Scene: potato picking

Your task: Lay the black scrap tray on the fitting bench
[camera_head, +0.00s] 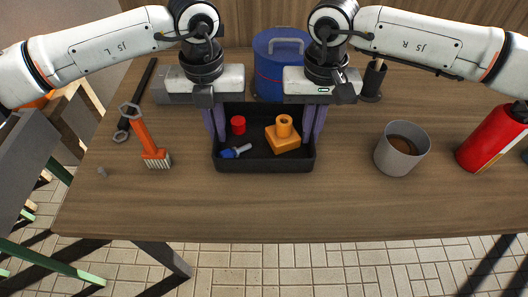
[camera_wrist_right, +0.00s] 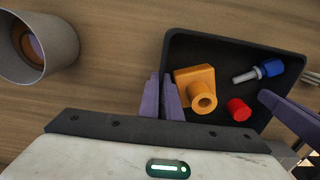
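The black scrap tray (camera_head: 265,164) is at the middle of the wooden bench top (camera_head: 330,215). It looks level, but I cannot tell whether it touches the wood. It holds an orange fitting (camera_head: 283,137), a red cap (camera_head: 238,125) and a blue-handled piece (camera_head: 235,152). My left gripper (camera_head: 215,124) has its purple fingers around the tray's left wall. My right gripper (camera_head: 314,124) has its fingers around the right wall. In the right wrist view, the right fingers (camera_wrist_right: 164,98) are close together, with the tray wall (camera_wrist_right: 168,62) between them.
A grey cup (camera_head: 401,150) and a red extinguisher-like cylinder (camera_head: 490,140) stand to the right. A blue pot (camera_head: 270,60) and a dark holder (camera_head: 373,82) are behind. An orange brush (camera_head: 150,145) and a wrench (camera_head: 135,100) lie left. The front strip of bench is clear.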

